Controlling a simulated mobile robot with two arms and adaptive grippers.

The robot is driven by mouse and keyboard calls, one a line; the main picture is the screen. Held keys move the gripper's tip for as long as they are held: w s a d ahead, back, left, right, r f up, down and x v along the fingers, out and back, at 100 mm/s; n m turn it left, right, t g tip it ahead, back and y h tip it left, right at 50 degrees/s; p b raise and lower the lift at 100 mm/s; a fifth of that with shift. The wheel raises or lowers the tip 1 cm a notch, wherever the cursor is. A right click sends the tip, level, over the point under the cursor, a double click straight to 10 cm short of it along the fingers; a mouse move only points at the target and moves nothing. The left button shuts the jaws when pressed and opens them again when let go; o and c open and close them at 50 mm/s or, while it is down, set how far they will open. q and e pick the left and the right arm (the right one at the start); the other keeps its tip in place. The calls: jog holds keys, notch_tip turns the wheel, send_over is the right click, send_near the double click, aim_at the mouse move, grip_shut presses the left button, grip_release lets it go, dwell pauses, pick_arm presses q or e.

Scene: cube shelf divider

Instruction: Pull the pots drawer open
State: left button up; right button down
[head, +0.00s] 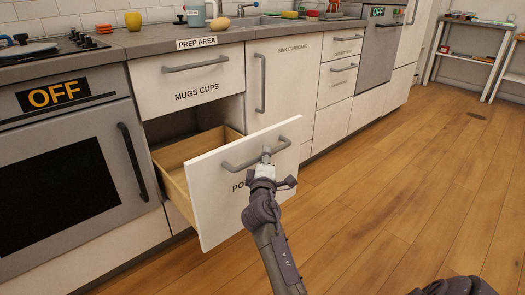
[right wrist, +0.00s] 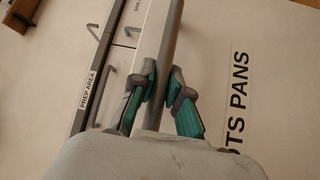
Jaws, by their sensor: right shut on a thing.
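The pots drawer (head: 222,188) is pulled well out below the mugs and cups drawer (head: 193,83), and its wooden inside shows and looks empty where visible. Its front also shows in the right wrist view (right wrist: 275,60), labelled "POTS PANS" in part. My right gripper (head: 266,156) is shut on the grey bar handle (head: 238,166) of this drawer. In the right wrist view the two fingers (right wrist: 160,85) sit on either side of the handle bar (right wrist: 170,45). My left gripper is not in view.
An oven (head: 70,165) with its own handle stands left of the drawer. The sink cupboard (head: 285,85) is shut at the right. The wooden floor (head: 400,190) is clear in front and to the right. A white shelf (head: 472,58) stands at the far right.

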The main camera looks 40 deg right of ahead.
jog(key=shift+s+d, duration=0.1)
jog(key=shift+s, duration=0.15)
jog(key=c, duration=1.1)
grip_release()
jog(key=shift+c, duration=0.2)
jog(key=v, duration=0.7)
jog(key=shift+s, duration=0.25)
jog(key=shift+f, duration=0.1)
